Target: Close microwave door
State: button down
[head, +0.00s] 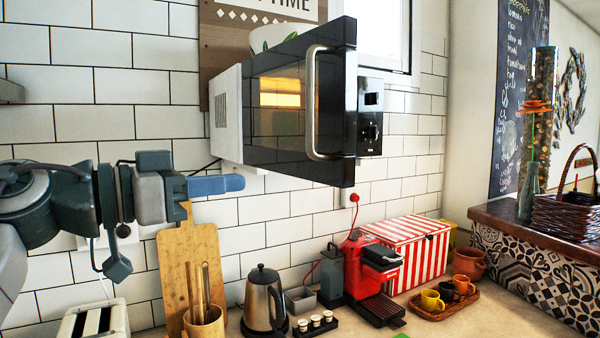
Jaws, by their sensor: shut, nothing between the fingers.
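The microwave (226,115) is mounted high on the white tiled wall in the head view. Its black door (338,90) is hinged at the left and stands partly open, with its right edge out in front of the control panel (370,115). A silver curved handle (312,105) is near the door's free edge, and a yellow glow shows through the window. My gripper (238,183) is shut and empty, its blue fingers pointing right. In the picture it is below and left of the door and appears apart from it. Most of the interior is hidden.
Below are a cutting board (188,265), a kettle (262,300), a red coffee machine (365,270), a striped box (415,245) and a tray with cups (428,312). A patterned bowl (275,36) sits on the microwave. The wall area right of my gripper is clear.

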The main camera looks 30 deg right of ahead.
aim_at(321, 173)
jog(key=d+p, duration=0.1)
jog(key=d, duration=0.3)
jog(key=w+d+p, duration=0.1)
jog(key=d, duration=0.7)
jog(key=shift+w+d+p, duration=0.2)
jog(key=shift+d+p, duration=0.1)
jog(key=shift+p, duration=0.1)
jog(key=shift+d, duration=0.1)
